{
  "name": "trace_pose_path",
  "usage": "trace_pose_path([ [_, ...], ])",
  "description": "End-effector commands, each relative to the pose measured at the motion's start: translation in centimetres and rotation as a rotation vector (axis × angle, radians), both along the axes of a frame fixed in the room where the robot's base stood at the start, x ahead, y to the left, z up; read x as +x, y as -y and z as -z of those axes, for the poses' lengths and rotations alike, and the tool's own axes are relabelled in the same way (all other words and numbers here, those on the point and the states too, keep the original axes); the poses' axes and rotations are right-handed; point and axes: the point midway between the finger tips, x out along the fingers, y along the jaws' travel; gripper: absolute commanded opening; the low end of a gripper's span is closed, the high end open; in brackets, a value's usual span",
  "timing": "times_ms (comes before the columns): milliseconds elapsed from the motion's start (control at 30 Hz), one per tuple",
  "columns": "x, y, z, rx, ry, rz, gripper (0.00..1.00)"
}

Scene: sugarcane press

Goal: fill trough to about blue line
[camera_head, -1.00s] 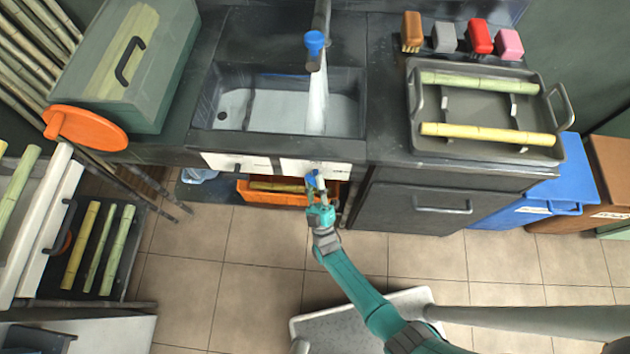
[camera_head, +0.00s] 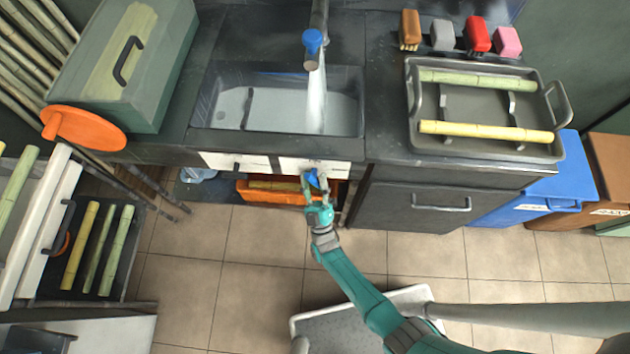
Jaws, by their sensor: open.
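The dark trough (camera_head: 205,112) is set into the counter, with water (camera_head: 270,108) covering its floor. A short blue line (camera_head: 283,75) shows on its back wall, above the water as far as I can tell. A stream of water (camera_head: 317,95) falls from the tap (camera_head: 319,25), which has a blue part (camera_head: 312,40), into the right side of the trough. My gripper (camera_head: 316,184) is open below the trough's front edge, its fingers around or beside a blue knob (camera_head: 313,179) at the white front panel. I cannot tell whether they touch it.
A tray (camera_head: 484,140) with cane pieces stands on the right counter, with several brushes (camera_head: 478,35) behind it. A green box (camera_head: 150,70) and an orange disc (camera_head: 85,128) are at left. An orange crate (camera_head: 262,196) sits under the trough. The tiled floor in front is mostly clear.

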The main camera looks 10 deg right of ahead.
Motion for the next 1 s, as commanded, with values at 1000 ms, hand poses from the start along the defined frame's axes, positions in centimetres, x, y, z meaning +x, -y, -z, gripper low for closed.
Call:
trace_pose_path([
  [1000, -8.6, -0.2, 8.3, 0.000, -0.001, 0.000, 0.48],
])
